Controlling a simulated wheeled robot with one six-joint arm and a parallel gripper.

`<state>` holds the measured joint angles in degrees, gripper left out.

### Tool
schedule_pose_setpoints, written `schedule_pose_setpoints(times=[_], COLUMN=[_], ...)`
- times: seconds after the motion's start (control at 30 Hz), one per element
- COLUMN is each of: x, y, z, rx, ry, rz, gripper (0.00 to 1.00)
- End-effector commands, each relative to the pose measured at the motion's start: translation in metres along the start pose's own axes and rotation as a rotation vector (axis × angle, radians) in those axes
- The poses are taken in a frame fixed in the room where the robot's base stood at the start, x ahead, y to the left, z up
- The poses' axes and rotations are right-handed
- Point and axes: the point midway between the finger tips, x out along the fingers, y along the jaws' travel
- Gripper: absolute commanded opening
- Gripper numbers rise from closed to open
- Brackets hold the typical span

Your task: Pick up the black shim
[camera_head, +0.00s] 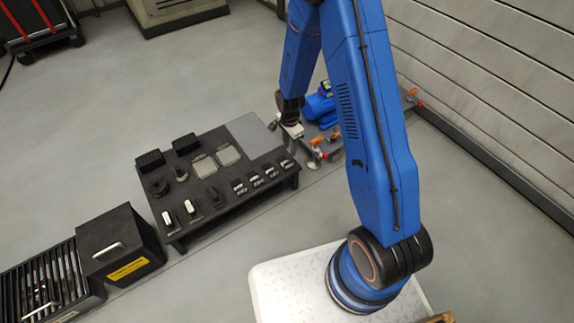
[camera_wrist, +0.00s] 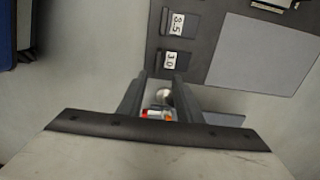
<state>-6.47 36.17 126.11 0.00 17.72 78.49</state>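My gripper (camera_wrist: 160,88) shows in the wrist view with its two grey fingers apart and nothing visibly held between them. In the head view my gripper (camera_head: 292,133) is at the far right end of the black bench (camera_head: 222,215), near the orange-handled valves. The bench carries several small labelled pieces (camera_head: 256,182) along its front right edge. Two labels, 3.5 (camera_wrist: 176,22) and 3.0 (camera_wrist: 173,58), show in the wrist view ahead of the fingers. I cannot tell which dark piece is the black shim.
Black blocks (camera_head: 150,161), round dark parts (camera_head: 160,187) and two grey squares (camera_head: 228,155) sit on the bench. A blue pump (camera_head: 319,107) stands behind my arm. A black box (camera_head: 120,244) and slatted crate (camera_head: 50,285) are left.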

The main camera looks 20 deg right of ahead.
Motion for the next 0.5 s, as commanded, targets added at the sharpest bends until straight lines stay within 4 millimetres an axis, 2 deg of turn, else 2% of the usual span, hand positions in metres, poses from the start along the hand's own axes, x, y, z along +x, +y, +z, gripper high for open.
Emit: schedule_pose_setpoints(times=[0.23, 0.5], x=[0.036, 0.051], y=[0.001, 0.001], z=[0.000, 0.000], rx=[0.000, 0.000], ry=[-0.001, 0.000], rz=[0.003, 0.001], gripper=[0.32, 0.32])
